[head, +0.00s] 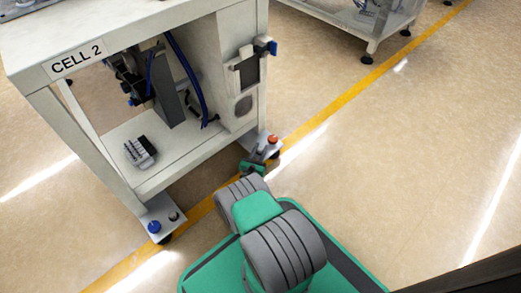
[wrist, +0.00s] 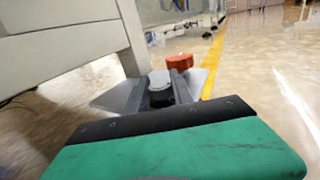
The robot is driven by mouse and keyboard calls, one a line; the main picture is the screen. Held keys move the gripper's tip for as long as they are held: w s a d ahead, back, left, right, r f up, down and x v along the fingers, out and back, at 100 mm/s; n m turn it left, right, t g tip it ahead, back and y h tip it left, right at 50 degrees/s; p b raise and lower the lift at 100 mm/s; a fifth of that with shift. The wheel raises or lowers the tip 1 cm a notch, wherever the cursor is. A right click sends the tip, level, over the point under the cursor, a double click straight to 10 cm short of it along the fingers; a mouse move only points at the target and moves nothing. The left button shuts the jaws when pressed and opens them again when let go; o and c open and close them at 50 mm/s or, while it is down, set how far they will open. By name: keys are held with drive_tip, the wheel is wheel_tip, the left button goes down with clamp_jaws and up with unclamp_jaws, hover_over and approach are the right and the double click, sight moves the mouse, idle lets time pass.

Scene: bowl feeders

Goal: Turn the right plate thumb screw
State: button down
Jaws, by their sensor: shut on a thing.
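The right plate (head: 264,149) juts out at the foot of the cell's right front leg. It carries an orange-red knob (head: 272,139), which also shows in the wrist view (wrist: 179,61). My gripper (head: 257,156) is low over this plate, beside the knob. In the wrist view, the right plate thumb screw (wrist: 159,77) is a dark round part with a grey top, standing between my fingers, which are shut on it. The fingers and the green gripper body hide its lower part. In the head view my gripper hides the thumb screw.
The left plate (head: 160,211) bears a blue knob (head: 154,227) and a small dark screw (head: 173,216). The CELL 2 frame (head: 110,180) stands close to my gripper. A yellow floor line (head: 340,102) runs past the plates. The floor to the right is clear.

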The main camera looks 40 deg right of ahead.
drive_tip(key=c, duration=1.1)
unclamp_jaws()
drive_tip(key=shift+a, duration=0.1)
drive_tip(key=p+v, duration=0.1)
drive_tip(key=v, duration=0.6)
drive_tip(key=shift+s+a+p, duration=0.25)
drive_tip(key=shift+a+p, duration=0.05)
drive_tip(key=shift+p, duration=0.05)
